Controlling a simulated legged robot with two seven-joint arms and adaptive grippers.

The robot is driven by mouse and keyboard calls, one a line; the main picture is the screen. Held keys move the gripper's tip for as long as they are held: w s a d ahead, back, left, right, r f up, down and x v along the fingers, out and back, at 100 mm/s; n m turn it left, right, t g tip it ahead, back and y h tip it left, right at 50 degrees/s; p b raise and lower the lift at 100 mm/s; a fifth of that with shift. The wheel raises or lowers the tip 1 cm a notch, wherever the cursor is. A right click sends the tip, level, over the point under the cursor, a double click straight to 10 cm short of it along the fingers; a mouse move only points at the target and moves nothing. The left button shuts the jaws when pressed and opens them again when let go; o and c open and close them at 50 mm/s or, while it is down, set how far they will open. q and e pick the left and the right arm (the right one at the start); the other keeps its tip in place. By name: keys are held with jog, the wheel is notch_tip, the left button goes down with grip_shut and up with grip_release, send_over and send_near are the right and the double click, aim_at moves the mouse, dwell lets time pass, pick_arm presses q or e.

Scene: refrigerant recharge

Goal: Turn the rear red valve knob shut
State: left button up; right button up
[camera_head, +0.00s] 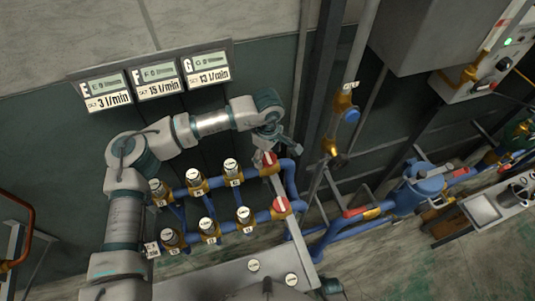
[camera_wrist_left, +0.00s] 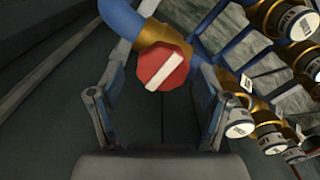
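The rear red valve knob (camera_head: 269,158) sits at the right end of the rear blue pipe. In the left wrist view this red knob (camera_wrist_left: 163,68) is many-sided, with a white bar running diagonally from lower left to upper right, on a brass body. My left gripper (camera_head: 263,148) is at the rear knob, partly hidden by its own wrist. In the left wrist view my left gripper (camera_wrist_left: 150,88) is open, with one finger on each side of the knob and visible gaps between. Whether the fingertips are level with the knob is unclear. My right gripper is out of view.
A front red knob (camera_head: 281,204) sits nearer on the same manifold. Several brass valves with white caps (camera_head: 198,187) line the blue pipes to the left. Vertical posts (camera_head: 318,90) stand right of the gripper. Display panels (camera_head: 150,80) hang on the back wall.

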aim_at(268, 156)
pick_arm(q)
notch_tip(268, 156, up, 12)
dwell(0.6)
jog(key=shift+d+f, duration=0.1)
jog(key=shift+f, duration=0.05)
dwell(0.3)
